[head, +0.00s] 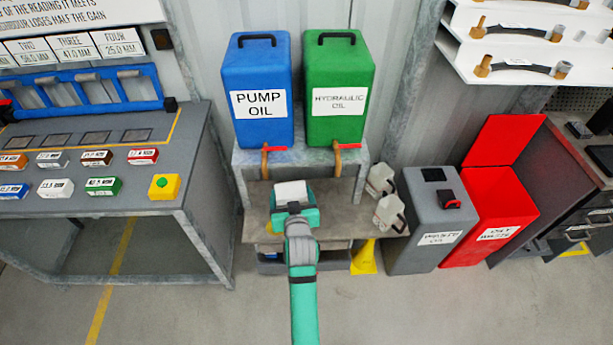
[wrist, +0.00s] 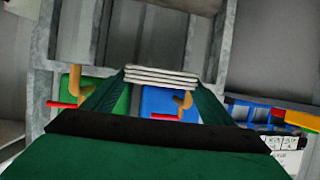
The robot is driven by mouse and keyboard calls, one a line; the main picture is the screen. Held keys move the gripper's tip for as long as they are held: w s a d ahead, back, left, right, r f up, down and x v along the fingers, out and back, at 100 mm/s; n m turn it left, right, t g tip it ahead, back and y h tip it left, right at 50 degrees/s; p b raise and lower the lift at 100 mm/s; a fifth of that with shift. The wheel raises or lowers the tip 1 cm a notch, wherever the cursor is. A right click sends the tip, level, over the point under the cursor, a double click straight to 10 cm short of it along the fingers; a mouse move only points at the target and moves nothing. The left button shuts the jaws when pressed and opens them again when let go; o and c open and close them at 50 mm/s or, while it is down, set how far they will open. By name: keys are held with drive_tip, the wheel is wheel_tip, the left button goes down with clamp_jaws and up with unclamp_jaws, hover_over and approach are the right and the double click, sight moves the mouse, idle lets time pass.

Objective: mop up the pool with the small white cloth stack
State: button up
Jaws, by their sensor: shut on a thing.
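My gripper (head: 294,210) is shut on the small white cloth stack (head: 291,191) and holds it in front of the oil stand, below the two drums. In the wrist view the stack's layered white edges (wrist: 162,76) show between the two dark green fingers. I cannot make out a pool in either view. Part of the stand's lower shelf (head: 338,222) is hidden behind my gripper and arm.
A blue pump oil drum (head: 257,75) and a green hydraulic oil drum (head: 338,75), with red-handled taps, stand above. White jugs (head: 389,212), a grey waste bin (head: 430,240) and an open red bin (head: 492,220) are at right. A grey bench (head: 100,205) is at left.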

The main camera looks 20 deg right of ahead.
drive_tip(key=shift+m+h, duration=0.5)
drive_tip(key=shift+h, duration=0.1)
drive_tip(key=d+r, duration=0.2)
drive_tip(key=w+d+r, duration=0.1)
drive_tip(key=d+r, duration=0.1)
drive_tip(key=r, duration=0.1)
drive_tip(key=shift+w+d, duration=0.1)
drive_tip(key=shift+d, duration=0.2)
drive_tip(key=shift+d+r, duration=0.25)
wheel_tip(320, 180, down, 10)
drive_tip(key=shift+r, duration=0.1)
